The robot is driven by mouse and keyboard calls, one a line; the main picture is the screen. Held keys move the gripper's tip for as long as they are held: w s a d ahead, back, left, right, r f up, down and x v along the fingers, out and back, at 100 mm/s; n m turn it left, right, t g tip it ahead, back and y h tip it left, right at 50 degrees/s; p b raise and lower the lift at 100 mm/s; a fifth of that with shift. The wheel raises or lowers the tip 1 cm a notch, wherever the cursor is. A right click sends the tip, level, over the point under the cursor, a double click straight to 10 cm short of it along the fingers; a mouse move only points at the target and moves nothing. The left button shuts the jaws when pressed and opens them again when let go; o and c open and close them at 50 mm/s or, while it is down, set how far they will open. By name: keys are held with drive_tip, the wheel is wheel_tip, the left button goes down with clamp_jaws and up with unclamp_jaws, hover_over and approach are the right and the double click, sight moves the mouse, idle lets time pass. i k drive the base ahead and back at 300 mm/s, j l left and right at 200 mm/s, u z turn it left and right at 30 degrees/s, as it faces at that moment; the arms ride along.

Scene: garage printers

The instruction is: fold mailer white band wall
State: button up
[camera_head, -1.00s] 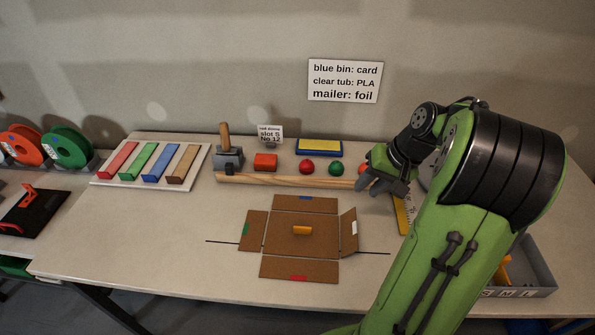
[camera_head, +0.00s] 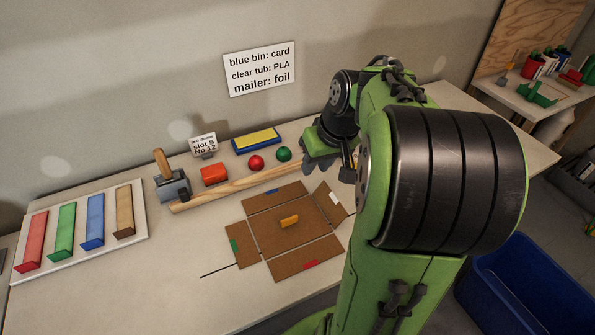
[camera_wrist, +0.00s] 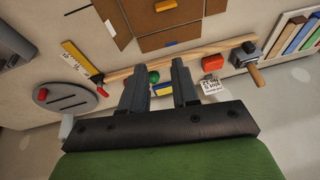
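The mailer (camera_head: 262,213) is a flat brown card sheet on the table with a flap on each side. A small orange piece (camera_head: 289,221) lies on its middle. The flap with the white band (camera_head: 333,198) is at the right, seems tilted up a little, and is partly behind my arm. The other flaps carry blue, green and red bands. The white band also shows in the wrist view (camera_wrist: 109,27). My gripper (camera_wrist: 157,65) is open with nothing between its fingers. In the head view it is behind the mailer, near the wooden rail (camera_head: 240,190).
A ruler (camera_wrist: 81,58) and a grey disc (camera_wrist: 64,106) lie nearby. A blue bin (camera_head: 530,290) stands at lower right.

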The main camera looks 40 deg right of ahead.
sight(332, 207)
drive_tip(key=j+z, duration=0.25)
drive_tip(key=l+u, duration=0.35)
drive_tip(key=k+l+u, duration=0.15)
drive_tip(key=l+u, duration=0.25)
drive_tip(key=k+l+u, duration=0.2)
drive_tip(key=l+u, duration=0.15)
